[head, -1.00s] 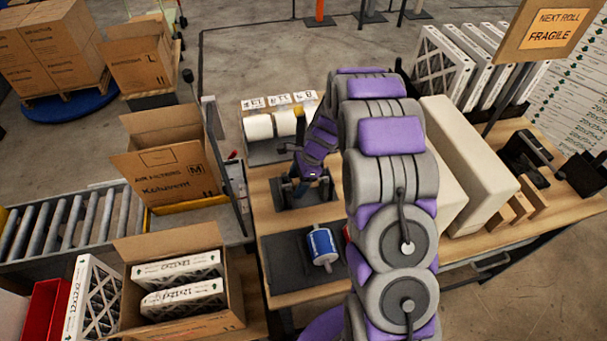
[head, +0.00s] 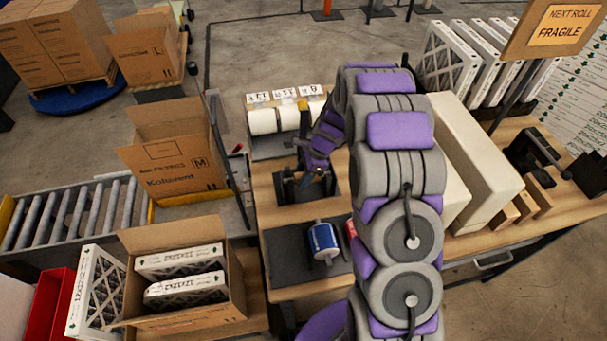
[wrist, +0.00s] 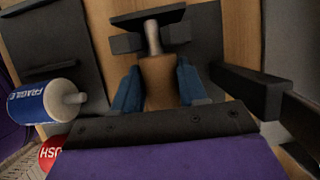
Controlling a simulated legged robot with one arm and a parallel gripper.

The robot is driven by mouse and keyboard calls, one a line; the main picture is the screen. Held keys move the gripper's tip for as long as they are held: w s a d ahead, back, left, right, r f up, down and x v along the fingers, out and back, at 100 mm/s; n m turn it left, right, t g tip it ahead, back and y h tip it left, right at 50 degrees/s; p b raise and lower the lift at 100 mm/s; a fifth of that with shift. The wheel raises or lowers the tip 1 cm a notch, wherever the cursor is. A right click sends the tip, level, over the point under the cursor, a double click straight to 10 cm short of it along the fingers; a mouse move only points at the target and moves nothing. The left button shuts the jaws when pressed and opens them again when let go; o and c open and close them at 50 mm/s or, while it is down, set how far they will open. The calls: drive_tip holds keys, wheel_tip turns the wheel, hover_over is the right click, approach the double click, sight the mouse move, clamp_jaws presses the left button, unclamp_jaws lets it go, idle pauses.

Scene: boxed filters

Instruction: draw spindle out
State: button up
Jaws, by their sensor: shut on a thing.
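In the wrist view a bare tan core (wrist: 158,82) sits between the two blue finger pads of my gripper (wrist: 158,90), which is shut on it. A pale grey spindle (wrist: 152,38) stands out of the core's far end and reaches a dark holder (wrist: 150,17). In the head view my gripper (head: 312,182) is low at the dark stand (head: 288,190) on the wooden bench, and my arm hides part of it. The core cannot be made out there. How far the spindle runs inside the core is hidden.
A blue FRAGILE roll (head: 322,240) with a pale spindle end lies on a dark mat (head: 285,262); it also shows in the wrist view (wrist: 42,100). White rolls (head: 263,121) stand behind my gripper. Cream blocks (head: 475,160) are right of my arm. An open filter carton (head: 190,325) is front left.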

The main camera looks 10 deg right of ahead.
drive_tip(key=shift+r, duration=0.2)
drive_tip(key=shift+c, duration=0.3)
drive_tip(key=shift+r+p, duration=0.8)
drive_tip(key=shift+r+p, duration=1.65)
drive_tip(key=shift+r, duration=0.6)
wheel_tip(320, 180, up, 9)
drive_tip(key=p, duration=0.6)
drive_tip(key=shift+f, duration=0.2)
